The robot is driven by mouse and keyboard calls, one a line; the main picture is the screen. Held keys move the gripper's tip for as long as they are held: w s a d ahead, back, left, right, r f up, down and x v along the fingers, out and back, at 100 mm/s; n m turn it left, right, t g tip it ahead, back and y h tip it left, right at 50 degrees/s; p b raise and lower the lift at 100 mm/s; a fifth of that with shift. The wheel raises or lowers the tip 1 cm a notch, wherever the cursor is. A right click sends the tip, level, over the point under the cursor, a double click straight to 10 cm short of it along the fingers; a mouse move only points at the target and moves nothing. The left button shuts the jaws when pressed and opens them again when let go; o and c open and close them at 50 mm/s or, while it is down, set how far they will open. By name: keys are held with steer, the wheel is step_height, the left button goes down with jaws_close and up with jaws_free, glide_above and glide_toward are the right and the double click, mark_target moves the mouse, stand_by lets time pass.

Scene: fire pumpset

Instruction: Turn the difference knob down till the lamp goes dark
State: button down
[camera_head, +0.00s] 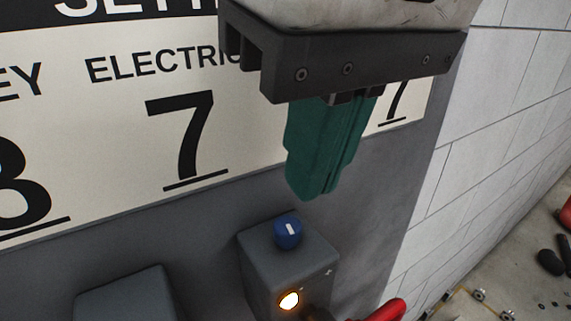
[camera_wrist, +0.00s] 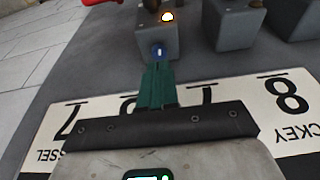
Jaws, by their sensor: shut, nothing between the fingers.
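A blue knob (camera_head: 288,232) with a white mark sits on top of a grey box (camera_head: 315,262). A lamp (camera_head: 289,300) on the front of that box glows yellow-white. In the wrist view the knob (camera_wrist: 159,52) lies just beyond the fingertips and the lit lamp (camera_wrist: 167,17) shows past it. My gripper (camera_head: 307,195) has green fingers, shut and empty. In the head view the fingers point down, a little above and right of the knob, apart from it. The wrist view also shows the shut fingers (camera_wrist: 157,68).
A sign panel (camera_head: 110,130) with large numbers stands behind the boxes. A second grey box (camera_head: 125,295) is at left. A red part (camera_head: 388,312) is at the bottom, right of the lamp. A white block wall (camera_head: 500,110) rises at right.

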mark_target(304, 264)
steer(key=b+x, duration=0.1)
steer(key=x, duration=0.1)
steer(key=b+x, duration=0.2)
steer(key=s+b+x, duration=0.1)
steer(key=b+x, duration=0.1)
steer(key=shift+w+d+f, duration=0.1)
steer(key=shift+d+f, duration=0.2)
steer(key=shift+f, duration=0.3)
steer(key=shift+f+b, duration=0.15)
steer(key=shift+b, duration=0.15)
steer(key=shift+d+p, duration=0.25)
steer(key=shift+p, duration=0.95)
steer(key=shift+d, duration=0.15)
stand_by(0.3)
